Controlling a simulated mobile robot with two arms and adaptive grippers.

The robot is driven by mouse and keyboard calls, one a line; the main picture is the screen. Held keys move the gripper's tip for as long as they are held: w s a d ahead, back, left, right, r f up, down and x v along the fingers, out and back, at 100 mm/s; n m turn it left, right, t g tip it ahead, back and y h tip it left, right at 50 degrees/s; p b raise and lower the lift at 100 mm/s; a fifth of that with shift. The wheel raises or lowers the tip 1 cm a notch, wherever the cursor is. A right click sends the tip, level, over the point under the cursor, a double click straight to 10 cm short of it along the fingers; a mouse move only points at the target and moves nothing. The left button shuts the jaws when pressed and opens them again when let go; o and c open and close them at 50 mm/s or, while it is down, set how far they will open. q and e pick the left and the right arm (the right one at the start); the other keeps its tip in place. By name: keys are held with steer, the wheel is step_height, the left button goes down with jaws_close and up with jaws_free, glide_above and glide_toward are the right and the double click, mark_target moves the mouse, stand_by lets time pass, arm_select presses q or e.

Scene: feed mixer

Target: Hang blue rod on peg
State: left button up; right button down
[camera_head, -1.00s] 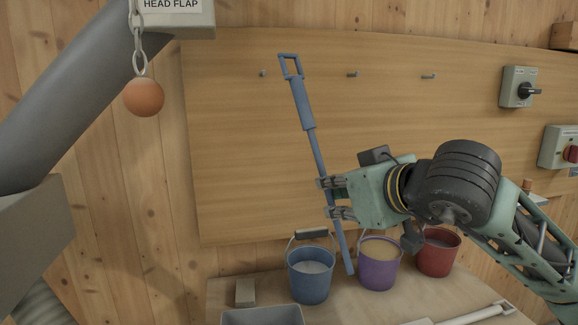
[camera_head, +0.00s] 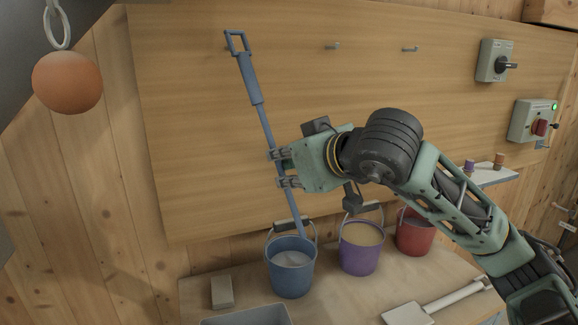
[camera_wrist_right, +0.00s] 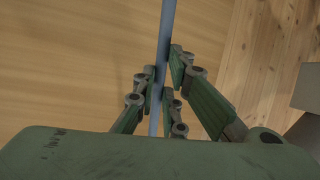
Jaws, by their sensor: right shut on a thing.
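The blue rod (camera_head: 265,125) hangs tilted in front of the wooden board, its rectangular loop (camera_head: 237,43) at the top and its lower end near the blue bucket. My right gripper (camera_head: 282,168) is shut on the rod's thin lower shaft. The right wrist view also shows the shaft (camera_wrist_right: 167,40) between the fingers. Two metal pegs, the middle one (camera_head: 332,45) and the right one (camera_head: 410,49), are bare. The left peg (camera_head: 227,48) shows beside the loop's left edge; I cannot tell whether the loop is around it. My left gripper is not in view.
A blue bucket (camera_head: 291,279), a purple bucket (camera_head: 361,258) and a red bucket (camera_head: 414,242) stand on the bench (camera_head: 350,295) below. A white scoop (camera_head: 408,314) lies at the front right. An orange ball (camera_head: 67,82) hangs at the upper left.

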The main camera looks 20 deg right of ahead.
mark_target(279, 160)
steer(key=shift+w, duration=1.1)
steer(key=shift+w+f+p, duration=0.1)
steer(key=shift+w+p, duration=0.35)
steer(key=shift+w, duration=0.25)
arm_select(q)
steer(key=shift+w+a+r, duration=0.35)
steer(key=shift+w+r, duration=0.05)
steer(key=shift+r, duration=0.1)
arm_select(e)
steer(key=shift+w+f, duration=0.3)
steer(key=shift+w, duration=0.6)
steer(key=shift+w+f, duration=0.25)
steer(key=shift+w, duration=0.6)
